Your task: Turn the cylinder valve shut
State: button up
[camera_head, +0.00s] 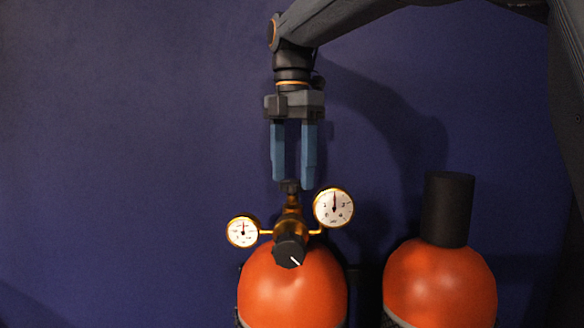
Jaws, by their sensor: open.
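An orange gas cylinder (290,288) stands at the bottom middle of the head view. A brass valve and regulator (291,222) sits on top of it. A small dark valve knob (289,187) tops the brass stem. A larger black knob (290,251) with a white mark faces me. My gripper (292,185) points straight down with its two blue fingers apart. The fingertips are at about the height of the small top knob, one on each side in this view. I cannot tell whether they touch it.
Two round gauges flank the valve, a smaller one on the left (242,232) and a larger one on the right (334,208), close to the right fingertip. A second orange cylinder (440,283) with a black cap (447,209) stands to the right. A dark blue wall (130,130) is behind.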

jog(key=shift+f, duration=0.3)
jog(key=c, duration=1.1)
jog(key=shift+o, duration=0.2)
